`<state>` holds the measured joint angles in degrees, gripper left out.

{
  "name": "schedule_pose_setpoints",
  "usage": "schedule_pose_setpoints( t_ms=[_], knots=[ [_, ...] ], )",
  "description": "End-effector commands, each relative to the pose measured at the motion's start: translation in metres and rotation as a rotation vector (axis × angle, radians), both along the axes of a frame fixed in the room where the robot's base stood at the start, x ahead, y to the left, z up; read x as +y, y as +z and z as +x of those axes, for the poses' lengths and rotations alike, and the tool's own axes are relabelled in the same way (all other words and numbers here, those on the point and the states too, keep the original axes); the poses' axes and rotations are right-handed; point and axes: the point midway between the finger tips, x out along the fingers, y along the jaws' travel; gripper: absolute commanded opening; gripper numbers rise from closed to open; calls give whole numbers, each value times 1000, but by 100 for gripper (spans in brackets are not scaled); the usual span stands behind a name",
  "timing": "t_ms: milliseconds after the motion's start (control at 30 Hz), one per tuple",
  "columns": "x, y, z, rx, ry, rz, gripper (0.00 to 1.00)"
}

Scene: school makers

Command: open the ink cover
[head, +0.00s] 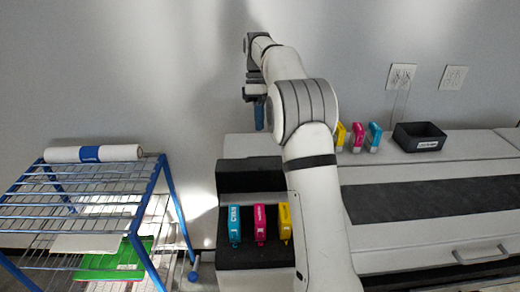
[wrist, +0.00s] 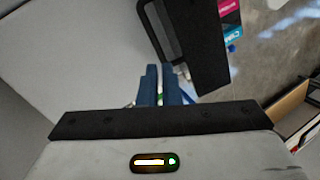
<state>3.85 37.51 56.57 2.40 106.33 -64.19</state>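The ink cover (head: 250,175) is a black panel at the left end of the printer. In the head view it stands raised behind the bay, which shows cyan (head: 234,225), magenta (head: 260,223) and yellow (head: 284,222) cartridges. The cover (wrist: 190,45) also shows in the wrist view as a dark slab with a frame-like edge, with cartridges (wrist: 231,20) beyond it. My gripper (head: 260,115) hangs above and behind the cover, blue fingers down. In the wrist view its fingers (wrist: 160,85) are close together, a narrow gap between them, holding nothing visible. They look apart from the cover.
A blue wire rack (head: 160,200) with a paper roll (head: 93,154) stands at the left. On the printer top are spare cartridges (head: 357,137) and a black bin (head: 419,137). My arm crosses in front of the printer. A wall is close behind.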

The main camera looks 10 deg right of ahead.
Motion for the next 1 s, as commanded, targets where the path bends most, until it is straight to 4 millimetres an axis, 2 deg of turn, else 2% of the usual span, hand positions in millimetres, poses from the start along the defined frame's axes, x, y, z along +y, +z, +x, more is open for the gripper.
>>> schedule_pose_setpoints(
  t_ms=[33,300,500,600,833,1000],
  knots=[
    [2,-3,-6,-38,-86,-40,0],
    [10,10,-31,-233,-617,-194,0],
    [14,17,-52,-354,-991,-221,0],
    [16,20,-60,-391,-1126,-217,0],
    [16,21,-67,-421,-1259,-207,0],
    [15,1,-64,-419,-1262,-210,0]
  ],
)
